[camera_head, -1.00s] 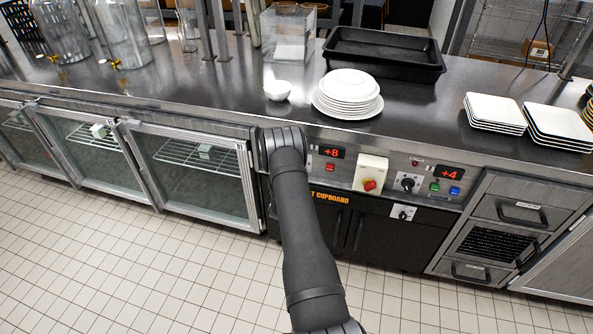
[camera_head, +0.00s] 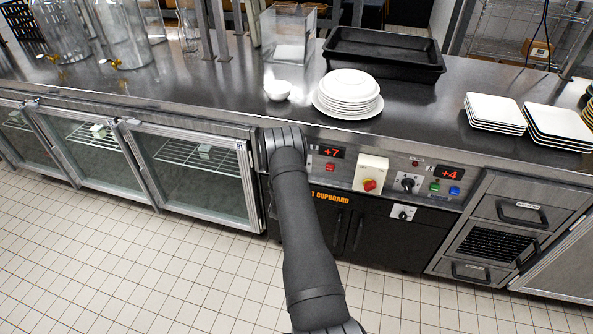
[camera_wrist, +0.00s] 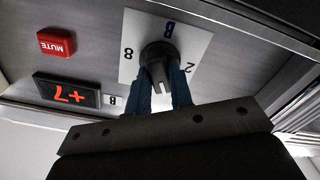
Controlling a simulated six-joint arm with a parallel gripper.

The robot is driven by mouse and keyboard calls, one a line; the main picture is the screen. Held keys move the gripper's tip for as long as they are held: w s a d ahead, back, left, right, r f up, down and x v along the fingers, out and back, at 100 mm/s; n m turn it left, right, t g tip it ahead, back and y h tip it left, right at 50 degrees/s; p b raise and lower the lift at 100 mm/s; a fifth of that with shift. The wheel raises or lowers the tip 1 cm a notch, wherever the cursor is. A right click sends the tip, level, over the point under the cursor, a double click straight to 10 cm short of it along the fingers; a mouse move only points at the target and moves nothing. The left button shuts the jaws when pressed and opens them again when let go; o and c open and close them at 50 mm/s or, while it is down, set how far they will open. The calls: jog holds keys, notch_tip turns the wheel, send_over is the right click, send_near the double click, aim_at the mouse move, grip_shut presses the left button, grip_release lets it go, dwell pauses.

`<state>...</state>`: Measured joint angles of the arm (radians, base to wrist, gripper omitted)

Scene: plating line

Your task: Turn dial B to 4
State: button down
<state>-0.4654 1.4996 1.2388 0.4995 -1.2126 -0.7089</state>
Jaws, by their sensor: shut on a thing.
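Dial B (camera_wrist: 158,54) is a dark knob on a white plate marked B, with 8 and 2 on it, seen upside down in the wrist view. My gripper (camera_wrist: 164,88) is shut on the knob, one blue-grey finger on each side. The display (camera_wrist: 67,92) labelled B beside it reads +7; it also shows in the head view (camera_head: 331,152). In the head view my arm hides dial B and the gripper.
A red MUTE button (camera_wrist: 56,43) is close to the dial. Plates (camera_head: 347,96) stand on the counter above.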

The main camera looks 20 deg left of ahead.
dwell(0.3)
jog(key=c, duration=1.3)
grip_release()
jog(key=shift+s, duration=0.1)
jog(key=s, duration=1.7)
jog(key=shift+s, duration=0.15)
jog(key=w, duration=1.7)
jog(key=shift+w, duration=0.25)
jog(key=shift+s, duration=0.1)
